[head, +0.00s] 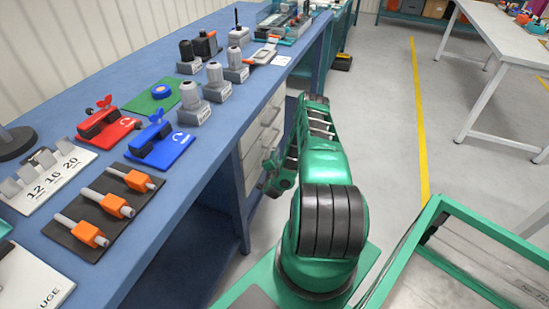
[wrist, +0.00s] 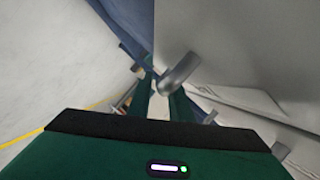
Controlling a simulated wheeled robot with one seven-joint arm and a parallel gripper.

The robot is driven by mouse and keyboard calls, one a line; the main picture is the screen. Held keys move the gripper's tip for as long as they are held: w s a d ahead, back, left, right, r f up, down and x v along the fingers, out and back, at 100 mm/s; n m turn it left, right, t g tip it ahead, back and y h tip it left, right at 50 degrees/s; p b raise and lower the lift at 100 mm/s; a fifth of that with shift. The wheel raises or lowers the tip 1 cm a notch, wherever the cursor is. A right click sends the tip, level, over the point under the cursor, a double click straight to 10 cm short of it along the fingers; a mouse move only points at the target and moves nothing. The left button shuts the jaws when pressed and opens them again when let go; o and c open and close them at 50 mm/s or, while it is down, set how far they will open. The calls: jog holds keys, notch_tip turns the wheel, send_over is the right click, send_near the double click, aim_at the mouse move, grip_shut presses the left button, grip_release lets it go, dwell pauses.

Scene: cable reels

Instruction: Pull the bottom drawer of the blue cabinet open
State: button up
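The blue cabinet (head: 237,172) is under the workbench, with a stack of pale grey drawers (head: 252,136) facing right in the head view. The drawers look shut. My arm covers part of the lower fronts, so the bottom drawer is largely hidden there. My gripper (head: 272,178) is low beside the drawer fronts. In the wrist view, my gripper's two green fingers (wrist: 161,100) stand apart with a gap between them. A grey bar handle (wrist: 180,73) is at the fingertips, close to the right finger. I cannot tell whether they touch.
The blue benchtop (head: 185,165) above holds several tools and fixtures. A green-framed cart (head: 400,262) is at the lower right. A white table (head: 500,35) stands at the far right. The grey floor right of the drawers is open, with a yellow line (head: 419,120).

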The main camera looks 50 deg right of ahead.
jog(key=shift+w+d+f, duration=0.15)
jog(key=shift+w+d, duration=0.25)
jog(key=shift+d, duration=0.1)
grip_shut()
jog(key=shift+s, duration=0.1)
